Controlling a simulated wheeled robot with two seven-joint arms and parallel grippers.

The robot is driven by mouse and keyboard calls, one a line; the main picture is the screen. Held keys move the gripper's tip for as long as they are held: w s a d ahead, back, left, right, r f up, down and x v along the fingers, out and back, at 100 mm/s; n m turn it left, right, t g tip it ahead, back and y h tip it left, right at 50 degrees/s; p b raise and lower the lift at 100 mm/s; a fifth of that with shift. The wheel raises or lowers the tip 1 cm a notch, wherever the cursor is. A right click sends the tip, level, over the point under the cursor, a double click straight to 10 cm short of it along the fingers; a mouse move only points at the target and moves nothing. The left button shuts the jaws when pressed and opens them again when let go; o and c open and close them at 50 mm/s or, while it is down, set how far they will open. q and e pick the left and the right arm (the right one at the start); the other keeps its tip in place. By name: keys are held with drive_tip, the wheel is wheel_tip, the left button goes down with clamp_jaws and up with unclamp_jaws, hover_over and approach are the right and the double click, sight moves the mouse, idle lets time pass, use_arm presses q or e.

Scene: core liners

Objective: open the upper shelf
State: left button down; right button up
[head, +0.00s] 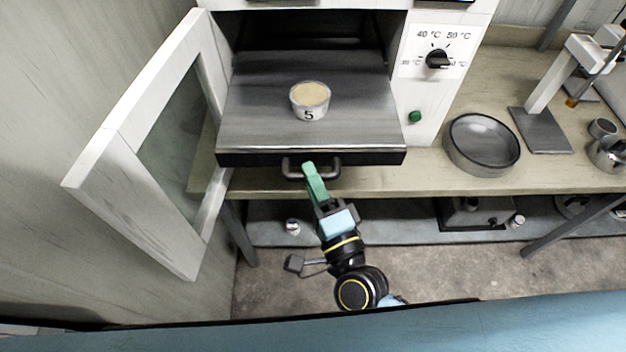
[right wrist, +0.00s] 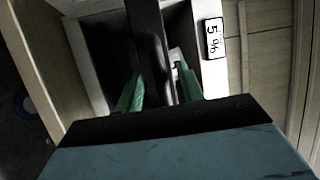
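The upper shelf (head: 255,110) is a grey metal plate that stands out from the open front of the white oven. A cup marked 5 (head: 309,100) stands upright on the shelf. My right gripper (head: 309,168), with green fingers, is at the handle's left-middle part. In the right wrist view its fingers (right wrist: 160,88) lie on either side of the dark handle and appear shut on it. The palm side of the handle is partly hidden. My left gripper is not in view.
The oven door (head: 125,130) stands open at the left. A dial (head: 438,60) and green button (head: 414,117) are on the oven's right panel. A round metal pan (head: 482,145) and a stand (head: 541,130) are on the bench at right. A lower ledge runs beneath the bench.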

drive_tip(key=b+v, duration=0.2)
drive_tip(key=v, duration=1.1)
drive_tip(key=shift+s+b, duration=0.2)
drive_tip(key=shift+b, duration=0.15)
drive_tip(key=s+d+f+n+g+h+b, duration=0.1)
drive_tip(key=d+f+n+g, duration=0.2)
drive_tip(key=f, duration=0.9)
drive_tip(key=s+d+f+n+g+h+b, duration=0.1)
drive_tip(key=d+f+n+g, duration=0.2)
drive_tip(key=f, duration=0.9)
drive_tip(key=d+f+n+g+b, duration=0.1)
drive_tip(key=f+n+g+b, duration=0.3)
drive_tip(key=f, duration=0.9)
drive_tip(key=s+d+f+n+g+h, duration=0.2)
drive_tip(key=s+d+f+n+g, duration=0.1)
drive_tip(key=s+f, duration=0.6)
drive_tip(key=s+d+f+n+g+h, duration=0.2)
drive_tip(key=s+d+f+g, duration=0.3)
drive_tip(key=s+d+f, duration=0.2)
drive_tip(key=s+f, duration=0.2)
drive_tip(key=s, duration=0.1)
drive_tip(key=shift+d+n+h, duration=0.3)
drive_tip(key=shift+d+n, duration=0.1)
